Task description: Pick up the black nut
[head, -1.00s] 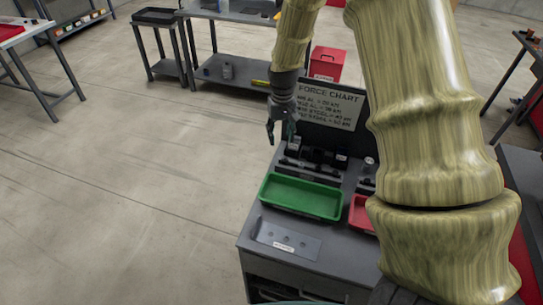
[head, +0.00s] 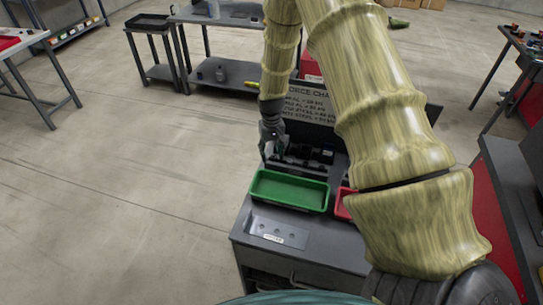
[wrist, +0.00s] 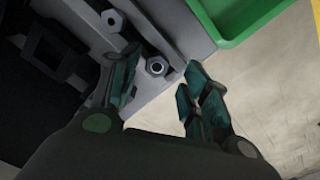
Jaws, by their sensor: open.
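My gripper (head: 268,154) is open and low over the left end of the dark fixture (head: 310,155), behind the green tray (head: 290,190). In the wrist view my gripper (wrist: 161,68) has its teal fingers apart. A hex nut (wrist: 157,67) with a pale hole shows between the fingertips, on the grey surface. It looks dark grey; I cannot tell for certain that it is the black one. A second hex nut (wrist: 112,20) lies up and left of it, outside the fingers. I cannot tell how high the fingertips are above the nut. The head view does not show the nuts clearly.
The green tray shows close by at the upper right of the wrist view (wrist: 235,30). A red tray (head: 342,207) is partly behind my arm. The force chart board (head: 308,105) stands behind the fixture. A plate with holes (head: 278,232) lies at the front of the grey table.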

